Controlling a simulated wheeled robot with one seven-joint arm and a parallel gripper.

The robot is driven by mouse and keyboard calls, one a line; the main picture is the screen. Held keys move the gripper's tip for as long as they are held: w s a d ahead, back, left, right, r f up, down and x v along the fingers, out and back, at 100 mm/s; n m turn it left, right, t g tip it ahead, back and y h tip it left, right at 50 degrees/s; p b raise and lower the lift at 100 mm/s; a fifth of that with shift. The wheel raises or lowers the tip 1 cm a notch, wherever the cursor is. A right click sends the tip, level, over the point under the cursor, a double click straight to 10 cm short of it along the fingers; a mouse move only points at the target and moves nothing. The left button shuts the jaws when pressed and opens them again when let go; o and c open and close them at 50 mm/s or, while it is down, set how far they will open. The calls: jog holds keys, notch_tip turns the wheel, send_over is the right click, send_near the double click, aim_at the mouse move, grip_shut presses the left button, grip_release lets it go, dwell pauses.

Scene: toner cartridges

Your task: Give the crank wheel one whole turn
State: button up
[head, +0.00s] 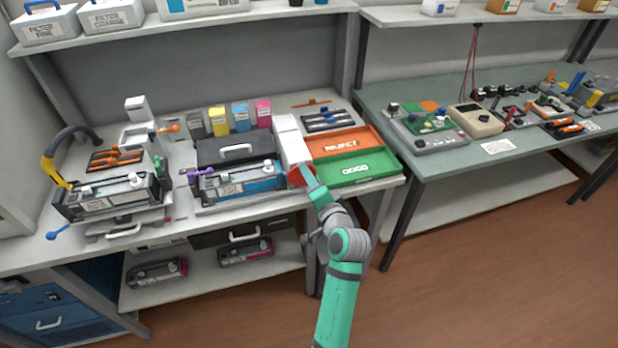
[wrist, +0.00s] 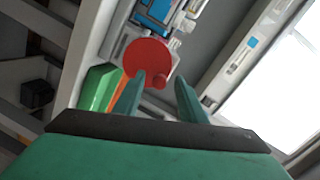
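The crank wheel is a red disc (wrist: 146,56) with a small red knob (wrist: 159,82) near its rim, in the upper middle of the wrist view. In the head view a piece of the red wheel (head: 295,178) shows at the bench's front edge, mostly hidden by my gripper (head: 308,178). In the wrist view my gripper (wrist: 161,79) is open, its two green fingers apart. The left finger overlaps the wheel's lower part. The knob appears between the fingertips; I cannot tell whether a finger touches it.
An orange REJECT tray (head: 345,144) and a green tray (head: 348,168) lie just right of the wheel. A cyan-marked cartridge (head: 240,183) in its holder stands to the left. A tall white box (head: 291,142) stands behind. The floor (head: 470,250) at the right is clear.

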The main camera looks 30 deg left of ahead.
jog(key=v, duration=1)
jog(key=shift+s+d, duration=0.25)
jog(key=shift+s, duration=0.1)
jog(key=shift+d, duration=0.1)
